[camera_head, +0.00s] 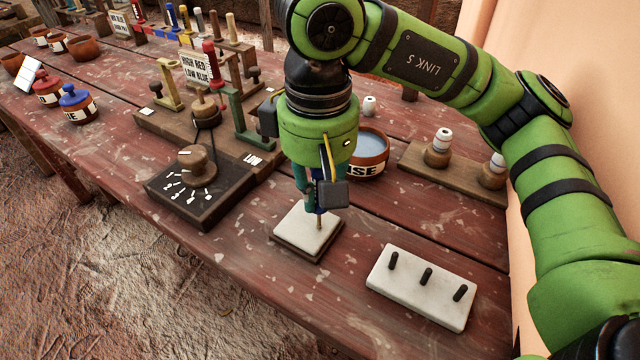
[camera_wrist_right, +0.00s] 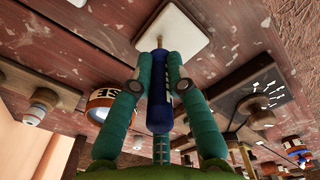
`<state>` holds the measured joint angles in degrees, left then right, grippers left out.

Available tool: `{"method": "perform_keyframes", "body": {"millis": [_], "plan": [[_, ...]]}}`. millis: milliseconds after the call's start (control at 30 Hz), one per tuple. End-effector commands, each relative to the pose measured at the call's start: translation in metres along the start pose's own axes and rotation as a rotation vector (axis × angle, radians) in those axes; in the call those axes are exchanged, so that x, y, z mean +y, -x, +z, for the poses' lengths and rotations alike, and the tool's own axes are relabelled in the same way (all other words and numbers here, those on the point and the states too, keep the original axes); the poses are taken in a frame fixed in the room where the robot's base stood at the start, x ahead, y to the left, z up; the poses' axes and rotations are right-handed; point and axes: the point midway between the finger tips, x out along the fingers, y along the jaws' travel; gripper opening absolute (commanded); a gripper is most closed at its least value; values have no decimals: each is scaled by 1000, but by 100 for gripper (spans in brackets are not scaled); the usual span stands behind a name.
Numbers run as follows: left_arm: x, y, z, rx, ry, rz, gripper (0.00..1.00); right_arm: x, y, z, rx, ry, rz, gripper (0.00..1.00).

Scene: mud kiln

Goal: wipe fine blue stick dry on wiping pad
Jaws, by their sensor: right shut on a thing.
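My right gripper (camera_head: 318,190) points straight down above the wiping pad (camera_head: 305,227), a white square pad on a wooden base. It is shut on the fine blue stick, whose dark blue handle (camera_wrist_right: 160,100) shows between the two green fingers in the right wrist view. The stick is upright, and its thin brown tip (camera_head: 320,221) reaches down to the right part of the pad. The tip appears to meet the white surface; I cannot tell how firmly it touches. The pad also shows in the right wrist view (camera_wrist_right: 190,38). My left gripper is not in view.
A rinse bowl (camera_head: 370,152) of liquid stands just behind my right gripper. A white block with three black pegs (camera_head: 420,287) is at the front right. A dark dial box (camera_head: 200,187) stands left of the pad. Lidded red (camera_head: 48,88) and blue (camera_head: 78,103) pots stand far left.

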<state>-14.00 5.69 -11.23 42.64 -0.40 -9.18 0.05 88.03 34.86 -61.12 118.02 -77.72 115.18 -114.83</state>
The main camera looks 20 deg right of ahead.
Motion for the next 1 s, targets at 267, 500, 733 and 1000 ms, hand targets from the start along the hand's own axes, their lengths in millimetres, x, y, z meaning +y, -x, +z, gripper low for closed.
{"method": "perform_keyframes", "body": {"millis": [267,500,733,1000], "plan": [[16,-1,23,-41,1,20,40,0,-1,0,1,0,0,0],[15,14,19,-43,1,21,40,0,17,0,1,0,-1,0],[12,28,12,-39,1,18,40,0,36,0,0,0,-1,0],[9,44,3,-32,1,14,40,0,57,0,1,0,0,0]]}}
